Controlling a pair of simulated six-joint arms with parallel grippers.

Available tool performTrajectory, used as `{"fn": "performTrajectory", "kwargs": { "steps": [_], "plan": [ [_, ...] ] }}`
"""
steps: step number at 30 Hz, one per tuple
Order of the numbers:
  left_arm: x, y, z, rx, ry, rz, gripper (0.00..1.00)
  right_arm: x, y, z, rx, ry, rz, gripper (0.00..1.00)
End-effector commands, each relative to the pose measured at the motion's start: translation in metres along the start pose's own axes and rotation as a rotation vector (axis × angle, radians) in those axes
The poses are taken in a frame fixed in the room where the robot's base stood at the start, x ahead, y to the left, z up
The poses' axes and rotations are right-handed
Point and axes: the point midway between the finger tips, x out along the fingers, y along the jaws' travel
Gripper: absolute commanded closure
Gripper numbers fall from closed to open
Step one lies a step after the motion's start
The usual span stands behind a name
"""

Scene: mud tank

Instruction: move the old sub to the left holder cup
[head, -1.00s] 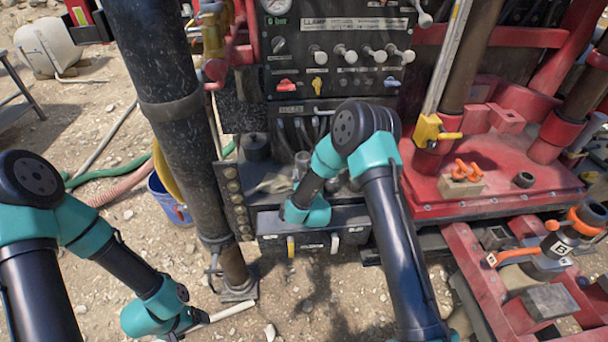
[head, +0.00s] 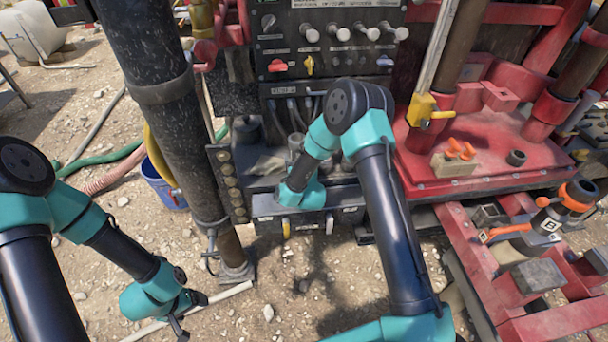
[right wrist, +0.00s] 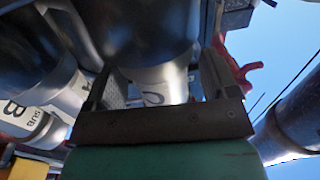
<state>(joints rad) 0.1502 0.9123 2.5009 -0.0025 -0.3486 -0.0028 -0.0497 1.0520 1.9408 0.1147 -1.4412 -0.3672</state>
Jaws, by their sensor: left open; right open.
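In the right wrist view, a silvery cylinder marked with an "O" (right wrist: 155,84), which looks like the old sub, stands between the two fingers of my right gripper (right wrist: 165,92). The fingers are open on either side of it; whether either touches it I cannot tell. A pale cylinder lettered "B" (right wrist: 32,118) is to its left. In the head view my right wrist is at the rack's lower shelf, and its fingers are hidden. My left gripper (head: 188,312) is open and empty, low over the gravel. I cannot make out the left holder cup for certain.
A thick dark post (head: 165,110) stands between my arms. The control panel (head: 330,45) is behind my right arm. A blue bucket (head: 163,186) and hoses lie left; open gravel is in front.

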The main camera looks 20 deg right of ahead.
Motion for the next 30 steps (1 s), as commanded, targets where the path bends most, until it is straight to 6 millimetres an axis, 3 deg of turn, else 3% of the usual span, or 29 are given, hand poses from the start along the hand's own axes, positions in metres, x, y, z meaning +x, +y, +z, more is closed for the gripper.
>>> {"fn": "performTrajectory", "kwargs": {
  "steps": [5,24,30],
  "plan": [
    [0.000,0.000,0.000,0.000,0.000,0.000,0.19,-0.021,0.000,0.000,-0.001,0.000,-0.001,0.20],
    [0.000,0.000,0.000,0.000,0.000,0.000,0.19,-0.142,0.000,-0.001,-0.001,0.000,-0.002,0.20],
    [0.000,0.000,0.000,0.000,0.000,0.000,0.19,-0.164,0.000,-0.001,0.000,0.002,0.000,0.20]
  ]
}}
